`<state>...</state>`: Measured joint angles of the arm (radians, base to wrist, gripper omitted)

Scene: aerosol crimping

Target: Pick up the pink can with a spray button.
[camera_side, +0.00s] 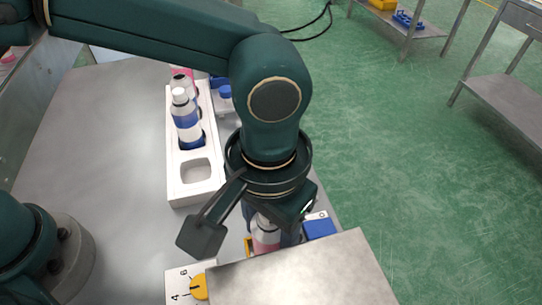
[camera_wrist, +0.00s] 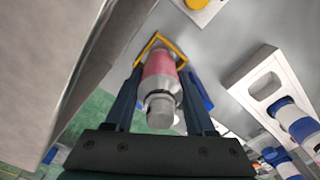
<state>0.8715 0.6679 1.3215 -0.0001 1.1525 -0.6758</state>
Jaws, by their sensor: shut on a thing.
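A pink can (camera_wrist: 160,68) with a pale grey neck and a small button-like top (camera_wrist: 160,112) stands between the fingers of my gripper (camera_wrist: 162,78) in the wrist view. My gripper is shut on it. The far end of the can is at a yellow square frame (camera_wrist: 170,43); I cannot tell whether it still rests in it. In the side view the can (camera_side: 265,238) shows below my gripper (camera_side: 270,228), partly hidden by the fingers and a grey metal housing. Another pink can (camera_side: 183,73) stands at the back of the white tray.
The white tray (camera_side: 176,188) holds blue-and-white bottles (camera_side: 188,122) and has an empty front slot. A grey metal housing (camera_side: 305,275) stands close in front of my gripper. A panel with a yellow dial (camera_side: 199,287) is at the bottom. The steel table (camera_side: 110,130) is bare at left.

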